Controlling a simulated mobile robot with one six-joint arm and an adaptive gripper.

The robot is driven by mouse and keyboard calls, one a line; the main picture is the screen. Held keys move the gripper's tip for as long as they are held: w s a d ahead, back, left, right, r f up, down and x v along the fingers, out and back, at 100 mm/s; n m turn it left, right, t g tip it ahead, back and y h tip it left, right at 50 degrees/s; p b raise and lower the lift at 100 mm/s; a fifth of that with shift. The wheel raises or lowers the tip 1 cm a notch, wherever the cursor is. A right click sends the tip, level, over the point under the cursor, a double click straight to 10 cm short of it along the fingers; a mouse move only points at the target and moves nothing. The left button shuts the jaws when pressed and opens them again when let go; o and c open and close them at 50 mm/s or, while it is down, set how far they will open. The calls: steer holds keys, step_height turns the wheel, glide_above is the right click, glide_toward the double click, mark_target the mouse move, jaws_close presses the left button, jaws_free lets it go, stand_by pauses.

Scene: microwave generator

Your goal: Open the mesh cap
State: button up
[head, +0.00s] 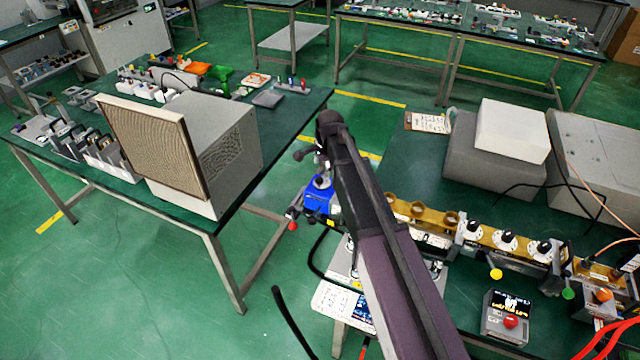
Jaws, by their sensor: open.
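A grey box (240,130) stands on the left table. A square tan mesh cap (150,145) with a pale frame covers its front, facing the lower left. The cap looks upright and set against the box; I see no clear gap at its edges. A smaller mesh patch shows on the box's right side. My arm reaches up from the bottom, and my gripper (305,154) is at its far end, small and dark. It is open and appears to the right of the box, apart from the cap. Its fingers are hard to make out.
The left table (285,110) also holds several small devices and coloured parts. The right bench (410,150) carries brass rings, dials, boxes and cables. A blue device (320,198) shows beside my arm.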

mark_target(320, 178)
steer(key=shift+w+a+f+b, duration=0.15)
steer(key=shift+f+b, duration=0.85)
steer(key=shift+f, duration=0.1)
steer(key=shift+w+a+f+b, duration=0.1)
steer(key=shift+w+f+b, duration=0.1)
steer(key=shift+f+b, duration=0.85)
steer(key=shift+w+a+f+b, duration=0.15)
steer(key=shift+f+b, duration=0.8)
steer(key=shift+f, duration=0.2)
jaws_close()
